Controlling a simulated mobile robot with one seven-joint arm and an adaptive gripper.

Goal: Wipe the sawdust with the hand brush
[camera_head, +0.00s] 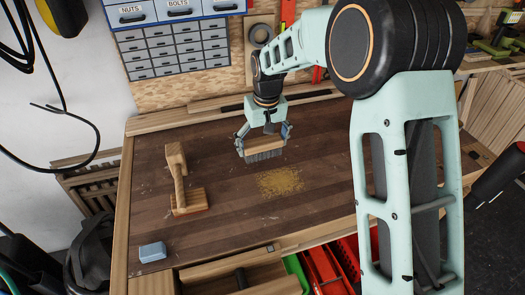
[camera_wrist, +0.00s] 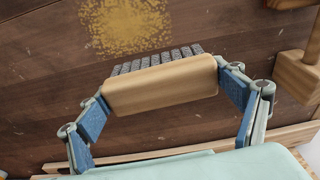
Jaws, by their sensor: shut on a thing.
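The hand brush (camera_head: 264,150) has a pale wooden block and grey bristles. My gripper (camera_head: 264,138) is shut on the two ends of its block, with the bristles pointing down. In the wrist view the brush (camera_wrist: 160,84) sits between the blue finger pads of my gripper (camera_wrist: 165,95). The sawdust (camera_head: 281,182) is a yellow speckled patch on the dark bench top, nearer the front than the brush. It also shows in the wrist view (camera_wrist: 127,25), just beyond the bristles and apart from them. I cannot tell whether the bristles touch the bench.
A wooden stand (camera_head: 180,180) is on the left of the workbench (camera_head: 235,220). A blue block (camera_head: 152,252) lies at the front left corner. Drawer cabinets (camera_head: 175,50) hang behind the bench. The bench top around the sawdust is clear.

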